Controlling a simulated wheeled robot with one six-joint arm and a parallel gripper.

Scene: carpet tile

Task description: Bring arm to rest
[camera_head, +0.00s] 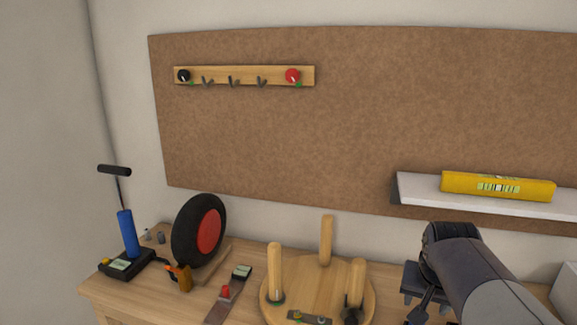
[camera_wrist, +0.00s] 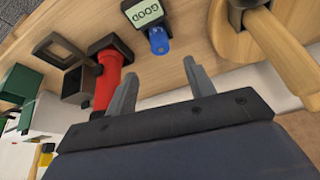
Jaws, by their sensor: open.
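My arm (camera_head: 485,280) reaches in from the lower right in the head view, in front of the wall and over the workbench (camera_head: 110,300). Its dark joint is near the shelf's lower edge. My gripper (camera_wrist: 160,84) shows in the wrist view with two grey fingers well apart and nothing between them. The fingers point over the wooden bench top, between a red cylindrical tool (camera_wrist: 106,78) on the left and a round wooden piece (camera_wrist: 285,45) on the right. In the head view the fingers cannot be made out clearly.
A stool-like round wooden piece with upright legs (camera_head: 325,240), a wheel (camera_head: 187,240), a blue pump (camera_head: 127,232) and small tools stand on the bench. A yellow level (camera_head: 497,187) lies on the wall shelf (camera_head: 420,186). A hook rack (camera_head: 230,76) hangs on the pegboard (camera_head: 350,120).

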